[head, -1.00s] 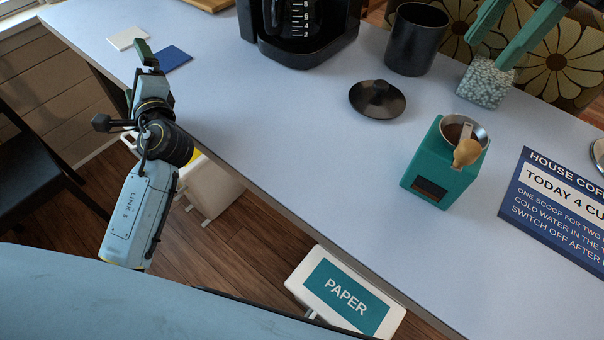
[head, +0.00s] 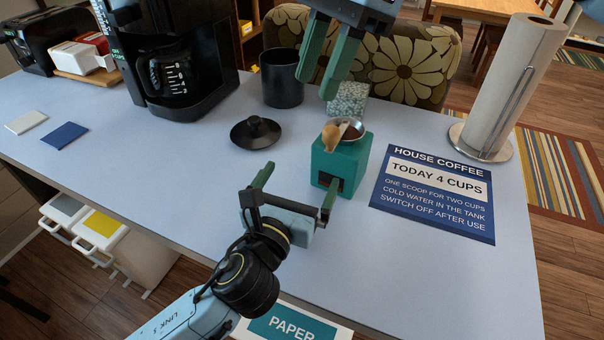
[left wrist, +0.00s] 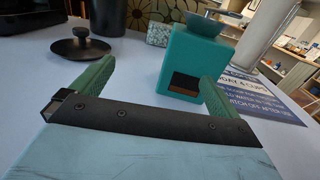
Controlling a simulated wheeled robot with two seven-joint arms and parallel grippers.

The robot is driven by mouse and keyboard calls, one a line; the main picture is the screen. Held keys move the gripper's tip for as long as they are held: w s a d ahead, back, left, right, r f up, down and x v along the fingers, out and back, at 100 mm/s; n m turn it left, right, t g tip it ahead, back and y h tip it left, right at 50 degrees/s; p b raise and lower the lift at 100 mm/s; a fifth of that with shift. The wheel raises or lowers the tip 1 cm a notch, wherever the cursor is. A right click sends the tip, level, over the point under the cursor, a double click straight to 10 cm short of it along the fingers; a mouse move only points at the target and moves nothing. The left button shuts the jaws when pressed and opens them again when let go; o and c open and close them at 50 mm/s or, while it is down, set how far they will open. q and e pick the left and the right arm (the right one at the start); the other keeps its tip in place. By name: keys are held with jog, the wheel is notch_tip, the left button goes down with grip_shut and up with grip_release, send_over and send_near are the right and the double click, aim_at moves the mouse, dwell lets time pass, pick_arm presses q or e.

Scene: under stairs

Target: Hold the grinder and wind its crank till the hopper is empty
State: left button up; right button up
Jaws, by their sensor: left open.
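The grinder is a teal box (head: 338,168) with a dark front opening, upright on the table; it also shows in the left wrist view (left wrist: 194,58). Its metal hopper (head: 357,136) has something brown inside. The crank's tan knob (head: 332,133) is at the hopper's left side. My left gripper (head: 296,184) is open and empty, low in front of the grinder and slightly left of it. In the left wrist view the grinder stands beyond the fingers (left wrist: 156,76), nearer the right finger. My right gripper (head: 317,88) hangs above and behind the grinder, fingers apart, empty.
A black lid (head: 255,132) lies left of the grinder. A blue coffee sign (head: 435,195) lies right, a paper towel roll (head: 505,90) beyond. The coffee maker (head: 180,60) is left.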

pick_arm(q)
jog(key=shift+x, duration=1)
jog(key=shift+d, duration=0.1)
grip_shut()
dwell(0.6)
jog(key=c, duration=2.1)
grip_release()
jog(key=o, duration=0.4)
jog(key=shift+s, duration=0.1)
jog(key=p+v, duration=0.1)
jog(key=v, duration=1.2)
jog(key=shift+s, duration=0.15)
